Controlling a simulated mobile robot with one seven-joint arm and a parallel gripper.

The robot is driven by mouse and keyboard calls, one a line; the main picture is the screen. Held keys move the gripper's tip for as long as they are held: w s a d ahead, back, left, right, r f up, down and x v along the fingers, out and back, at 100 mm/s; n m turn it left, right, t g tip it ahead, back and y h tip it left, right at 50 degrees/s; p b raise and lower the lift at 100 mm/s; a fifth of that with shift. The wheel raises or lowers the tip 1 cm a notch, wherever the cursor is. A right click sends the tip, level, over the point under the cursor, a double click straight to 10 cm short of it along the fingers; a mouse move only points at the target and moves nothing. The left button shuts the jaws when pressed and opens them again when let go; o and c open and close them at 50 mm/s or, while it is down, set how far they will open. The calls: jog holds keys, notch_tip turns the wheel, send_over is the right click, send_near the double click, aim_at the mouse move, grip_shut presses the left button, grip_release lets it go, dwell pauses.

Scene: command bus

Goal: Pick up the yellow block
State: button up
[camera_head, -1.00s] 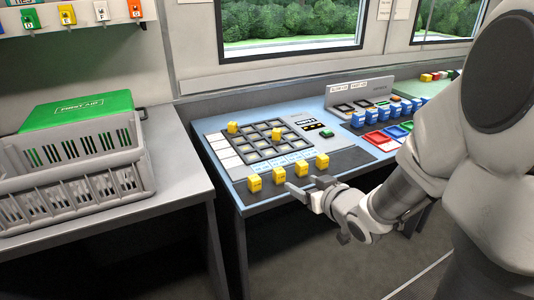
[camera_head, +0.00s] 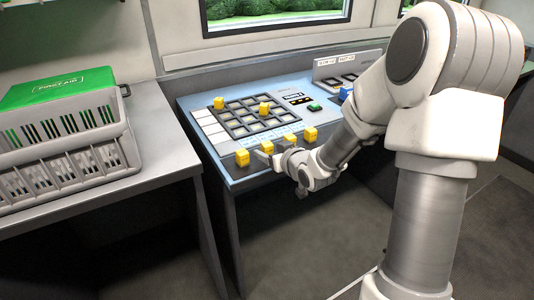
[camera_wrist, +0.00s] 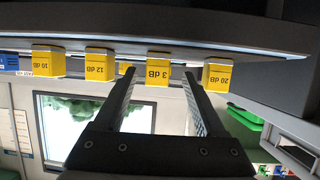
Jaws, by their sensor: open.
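Several yellow blocks stand in a row on the front edge of the console (camera_head: 215,165): leftmost (camera_head: 242,157), second (camera_head: 267,147), third (camera_head: 289,140) and rightmost (camera_head: 310,134). Two more yellow blocks, (camera_head: 218,102) and (camera_head: 264,107), are on the dark grid. My gripper (camera_head: 271,154) is open at the second block. In the wrist view, which looks upside down, my gripper (camera_wrist: 160,75) has the block marked 3 dB (camera_wrist: 158,68) in line between its fingers, with gaps on both sides. Blocks marked 20 dB (camera_wrist: 217,72), 12 dB (camera_wrist: 99,62) and 10 dB (camera_wrist: 48,61) flank it.
A grey crate (camera_head: 60,170) with a green first aid box (camera_head: 60,88) stands on the left counter (camera_head: 150,185). A blue block (camera_head: 346,93) shows near my arm, which hides the console's right part. A gap separates counter and console.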

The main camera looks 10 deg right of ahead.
aim_at(263, 144)
jog(key=shift+w+r+b+x, duration=0.15)
jog(key=shift+b+x, duration=0.15)
jog(key=shift+x, duration=0.65)
jog(key=shift+r+b+x, duration=0.2)
jog(key=shift+b+x, duration=0.05)
jog(key=shift+x, duration=0.65)
jog(key=shift+w+r+b+x, duration=0.15)
jog(key=shift+b+x, duration=0.15)
jog(key=shift+x, duration=0.65)
jog(key=shift+s+d, duration=0.1)
grip_shut()
